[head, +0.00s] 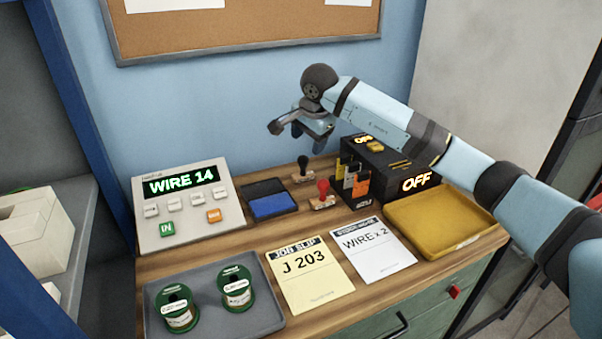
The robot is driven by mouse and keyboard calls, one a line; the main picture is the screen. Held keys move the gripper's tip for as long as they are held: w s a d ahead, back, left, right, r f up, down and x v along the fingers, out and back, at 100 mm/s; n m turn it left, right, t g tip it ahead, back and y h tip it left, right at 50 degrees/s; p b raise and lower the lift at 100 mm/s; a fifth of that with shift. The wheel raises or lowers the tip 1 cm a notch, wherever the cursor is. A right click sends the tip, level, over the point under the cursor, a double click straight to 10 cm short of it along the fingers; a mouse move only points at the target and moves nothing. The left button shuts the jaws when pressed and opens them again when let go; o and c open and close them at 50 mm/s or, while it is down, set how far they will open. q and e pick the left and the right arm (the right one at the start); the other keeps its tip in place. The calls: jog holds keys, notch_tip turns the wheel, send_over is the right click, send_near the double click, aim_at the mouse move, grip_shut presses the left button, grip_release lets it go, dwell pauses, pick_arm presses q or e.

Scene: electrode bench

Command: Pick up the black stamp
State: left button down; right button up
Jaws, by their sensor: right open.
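The black stamp (303,168) stands upright on the wooden bench, between the blue ink pad and the black box. It has a dark knob handle and a wooden base. My right gripper (308,143) hangs above and slightly behind it in the picture, with its fingers pointing down. It is open and empty, apart from the stamp. A similar red stamp (322,194) stands just in front of the black one. My left gripper is not in view.
The ink pad (271,206) lies left of the stamps. A black box (390,165) reading OFF stands to the right, with a yellow tray (440,222) before it. A WIRE 14 console (186,204), a grey tray (209,322) with green spools and two paper sheets (309,275) fill the rest.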

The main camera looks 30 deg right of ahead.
aim_at(304, 157)
jog(key=x, duration=0.9)
jog(key=shift+w+a, duration=0.1)
jog(key=c, duration=1)
